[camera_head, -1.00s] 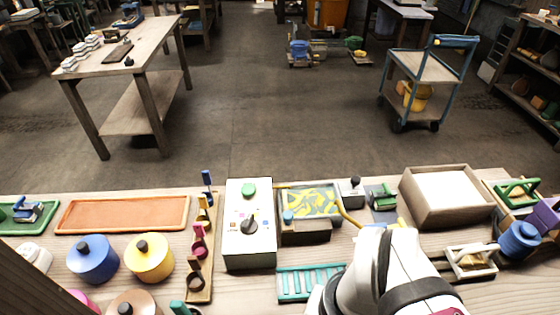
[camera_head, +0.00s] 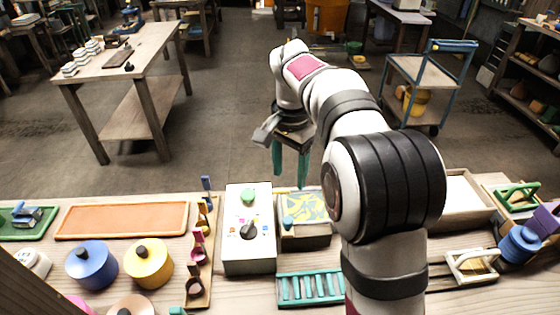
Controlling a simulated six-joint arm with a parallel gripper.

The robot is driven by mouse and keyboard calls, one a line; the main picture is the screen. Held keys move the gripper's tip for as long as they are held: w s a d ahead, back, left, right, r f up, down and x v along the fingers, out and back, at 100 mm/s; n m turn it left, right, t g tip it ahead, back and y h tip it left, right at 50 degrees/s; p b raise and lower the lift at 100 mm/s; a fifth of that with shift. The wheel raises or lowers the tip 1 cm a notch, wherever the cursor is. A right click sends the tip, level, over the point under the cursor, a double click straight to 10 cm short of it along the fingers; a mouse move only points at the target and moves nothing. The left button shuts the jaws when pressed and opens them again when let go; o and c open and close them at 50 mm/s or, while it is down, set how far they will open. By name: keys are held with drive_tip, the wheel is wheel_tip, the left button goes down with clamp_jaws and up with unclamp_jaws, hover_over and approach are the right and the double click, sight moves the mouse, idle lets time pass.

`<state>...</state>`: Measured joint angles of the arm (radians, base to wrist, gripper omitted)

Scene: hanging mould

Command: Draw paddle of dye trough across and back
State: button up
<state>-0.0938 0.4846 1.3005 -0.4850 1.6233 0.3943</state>
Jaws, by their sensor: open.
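The dye trough (camera_head: 306,242) is a dark-walled box near the middle of the bench, with a yellow and grey-blue swirled surface (camera_head: 308,206). A small piece with a blue knob (camera_head: 287,222) stands at its left front; I take this to be the paddle, but cannot be sure. My gripper (camera_head: 290,174) has teal fingers, which point down and are spread apart and empty. In the picture it shows just above the trough's far left edge; its height above the bench is hard to judge. My arm hides the trough's right side.
A white control box (camera_head: 249,252) with a green button and black knob stands directly left of the trough. A teal slatted rack (camera_head: 311,289) lies in front. A pale tray (camera_head: 465,190) is partly hidden at right. An orange tray (camera_head: 122,220) and lidded pots fill the left.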

sight(288, 220)
wheel_tip(288, 220, down, 16)
drive_tip(key=shift+r, duration=0.2)
clamp_jaws()
idle(1.4)
